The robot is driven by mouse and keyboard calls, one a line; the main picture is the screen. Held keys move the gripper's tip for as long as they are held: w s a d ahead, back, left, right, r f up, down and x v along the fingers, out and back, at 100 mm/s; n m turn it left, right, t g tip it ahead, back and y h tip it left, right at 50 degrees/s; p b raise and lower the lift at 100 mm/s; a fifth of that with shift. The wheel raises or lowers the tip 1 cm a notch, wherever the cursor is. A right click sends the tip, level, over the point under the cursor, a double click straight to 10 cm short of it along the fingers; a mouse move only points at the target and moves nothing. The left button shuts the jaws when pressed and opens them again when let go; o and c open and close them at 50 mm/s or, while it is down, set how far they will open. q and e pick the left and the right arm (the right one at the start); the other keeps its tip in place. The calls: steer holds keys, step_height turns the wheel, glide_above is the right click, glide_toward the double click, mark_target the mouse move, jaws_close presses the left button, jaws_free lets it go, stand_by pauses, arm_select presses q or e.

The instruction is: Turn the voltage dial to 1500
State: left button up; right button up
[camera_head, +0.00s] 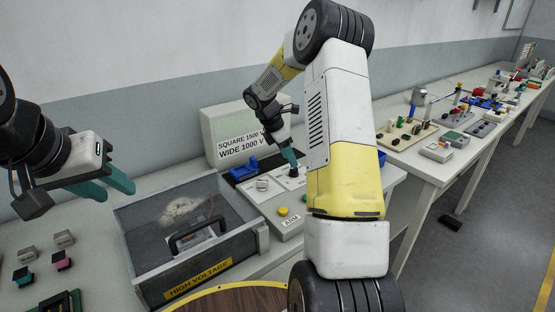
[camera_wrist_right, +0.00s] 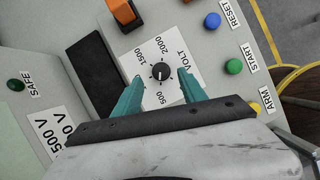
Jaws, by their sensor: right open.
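The voltage dial (camera_wrist_right: 160,72) is a round black knob on a white plate marked 500, 1500, 2000 and VOLT. Its light mark seems to point down toward 500. My right gripper (camera_wrist_right: 162,77) is open, with one teal finger on each side of the knob and visible gaps. Its left finger covers part of the scale. In the head view the right gripper (camera_head: 291,160) is over the control panel (camera_head: 256,196), its arm hiding part of it. My left gripper (camera_head: 117,190) is open and empty left of the clear-lidded box.
A sign (camera_head: 238,145) reads SQUARE 1500 V, WIDE 1000 V. The HIGH VOLTAGE box (camera_head: 199,276) stands left of the panel. Near the dial are an orange switch (camera_wrist_right: 124,12), a blue button (camera_wrist_right: 212,20), a green button (camera_wrist_right: 234,67) and a yellow ARM button (camera_wrist_right: 254,106).

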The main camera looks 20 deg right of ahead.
mark_target(294, 171)
steer(key=x, duration=0.4)
steer(key=shift+f, duration=0.4)
steer(key=shift+c, duration=0.2)
jaws_close()
